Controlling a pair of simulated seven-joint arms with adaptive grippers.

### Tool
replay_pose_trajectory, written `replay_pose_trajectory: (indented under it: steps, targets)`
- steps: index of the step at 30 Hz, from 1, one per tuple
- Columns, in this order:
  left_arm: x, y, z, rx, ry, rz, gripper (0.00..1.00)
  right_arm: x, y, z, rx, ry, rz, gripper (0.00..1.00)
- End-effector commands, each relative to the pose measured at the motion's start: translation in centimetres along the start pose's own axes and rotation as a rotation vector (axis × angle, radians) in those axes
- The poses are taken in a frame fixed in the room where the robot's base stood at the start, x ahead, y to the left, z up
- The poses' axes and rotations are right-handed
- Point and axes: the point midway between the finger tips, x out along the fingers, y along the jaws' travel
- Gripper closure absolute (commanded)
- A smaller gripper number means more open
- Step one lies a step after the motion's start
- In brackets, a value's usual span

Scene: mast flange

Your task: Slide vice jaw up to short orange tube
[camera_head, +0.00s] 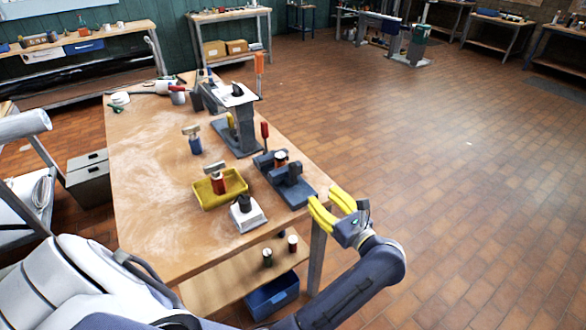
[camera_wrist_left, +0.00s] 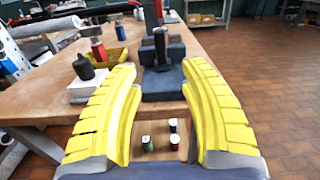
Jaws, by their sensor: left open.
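The blue-grey vice (camera_head: 292,190) sits at the near right corner of the table. Its front jaw block (camera_head: 288,171) stands on the base. A small dark-topped piece with an orange-and-white band (camera_head: 280,158), which may be the short orange tube, stands by the jaws; I cannot tell whether a jaw touches it. My left gripper (camera_head: 331,204) is open and empty, with yellow fingers, just right of the vice beyond the table edge. In the left wrist view the vice (camera_wrist_left: 160,82) lies ahead between the spread fingers (camera_wrist_left: 160,105). My right gripper is not in view.
A yellow bin (camera_head: 208,201) holds a red-bodied item. A white block with a black top (camera_head: 248,217) stands left of the vice. A grey stand (camera_head: 240,138) and upright red handle (camera_head: 265,131) are behind. Small cylinders (camera_head: 267,257) sit on the lower shelf. The table's left half is mostly clear.

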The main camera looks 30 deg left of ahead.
Motion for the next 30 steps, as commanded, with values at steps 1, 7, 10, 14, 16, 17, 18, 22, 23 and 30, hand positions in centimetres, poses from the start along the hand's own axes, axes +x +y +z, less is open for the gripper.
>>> replay_pose_trajectory:
  steps: [1,7,10,14,16,17,18,22,23,30]
  targets:
    - [0.8,0.0,0.1,0.0,-0.004,0.001,0.56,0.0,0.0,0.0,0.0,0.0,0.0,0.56]
    - [4.5,0.0,0.1,0.002,-0.006,0.002,0.56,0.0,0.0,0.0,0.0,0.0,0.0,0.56]
    - [6.3,0.0,0.2,0.003,-0.007,0.001,0.56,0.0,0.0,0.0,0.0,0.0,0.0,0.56]
    - [8.7,0.0,0.1,0.003,-0.006,0.001,0.56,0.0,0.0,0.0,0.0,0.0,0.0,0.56]
    - [9.9,0.0,0.2,0.002,-0.007,0.001,0.56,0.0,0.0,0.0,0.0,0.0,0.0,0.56]
    - [10.4,0.0,0.2,0.002,-0.006,0.001,0.56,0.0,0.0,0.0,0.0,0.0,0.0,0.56]
    - [11.0,0.0,0.2,0.003,-0.007,0.001,0.56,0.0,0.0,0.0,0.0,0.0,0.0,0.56]
    - [12.9,0.0,0.2,0.004,-0.006,0.001,0.56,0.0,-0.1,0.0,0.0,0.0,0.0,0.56]
    - [13.2,0.0,0.2,0.004,-0.005,0.001,0.56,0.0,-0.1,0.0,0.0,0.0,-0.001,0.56]
    - [15.2,0.0,0.1,0.004,-0.004,0.0,0.56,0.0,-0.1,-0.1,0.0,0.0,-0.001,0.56]
